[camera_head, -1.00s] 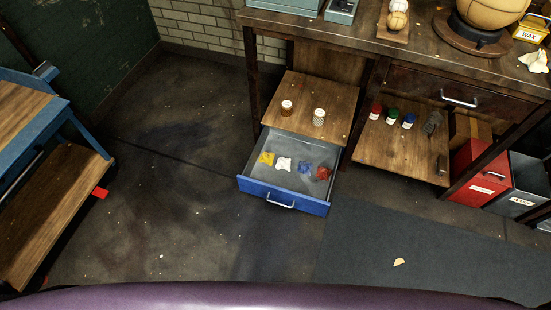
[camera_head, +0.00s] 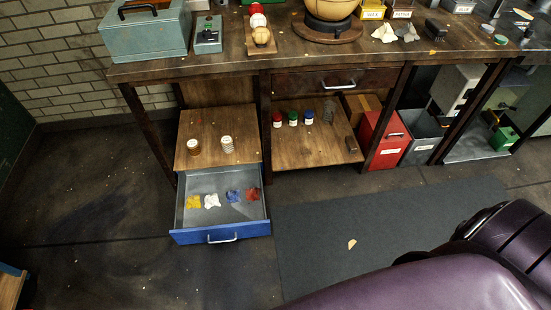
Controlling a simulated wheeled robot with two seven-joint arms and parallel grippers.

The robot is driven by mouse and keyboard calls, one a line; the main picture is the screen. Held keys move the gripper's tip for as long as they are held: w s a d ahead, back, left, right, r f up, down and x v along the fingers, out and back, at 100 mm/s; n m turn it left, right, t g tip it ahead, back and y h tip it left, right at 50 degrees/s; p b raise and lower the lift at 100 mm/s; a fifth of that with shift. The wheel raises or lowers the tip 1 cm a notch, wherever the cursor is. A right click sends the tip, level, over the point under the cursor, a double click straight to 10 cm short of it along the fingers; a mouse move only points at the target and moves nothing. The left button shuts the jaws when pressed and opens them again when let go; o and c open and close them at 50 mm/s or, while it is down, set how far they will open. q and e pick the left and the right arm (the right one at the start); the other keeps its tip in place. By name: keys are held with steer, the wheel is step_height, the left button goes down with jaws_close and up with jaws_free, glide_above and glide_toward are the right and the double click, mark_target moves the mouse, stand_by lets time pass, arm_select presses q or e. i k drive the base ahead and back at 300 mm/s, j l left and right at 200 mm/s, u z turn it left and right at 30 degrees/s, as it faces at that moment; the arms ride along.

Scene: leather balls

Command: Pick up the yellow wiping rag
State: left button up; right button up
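The yellow wiping rag (camera_head: 193,202) lies crumpled at the left end of an open blue-fronted drawer (camera_head: 205,236) under the workbench. A white rag (camera_head: 212,201), a blue rag (camera_head: 233,196) and a red rag (camera_head: 253,194) lie in a row to its right, inside the same drawer. Neither of my grippers shows, so nothing is seen touching the rag.
The workbench (camera_head: 220,58) runs above the drawer, with a wooden shelf (camera_head: 207,125) holding two small jars just behind it. Red bin (camera_head: 384,140) and grey bin (camera_head: 424,138) stand to the right. The floor left of the drawer is clear; a dark mat (camera_head: 390,225) lies at right.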

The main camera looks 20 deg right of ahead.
mark_target(194, 201)
steer(key=i+j+z, duration=0.1)
steer(key=z, duration=0.4)
steer(key=j+z, duration=0.2)
steer(key=z, duration=0.3)
steer(key=i+j+z, duration=0.1)
steer(key=z, duration=0.4)
steer(key=j+z, duration=0.3)
steer(key=z, duration=0.2)
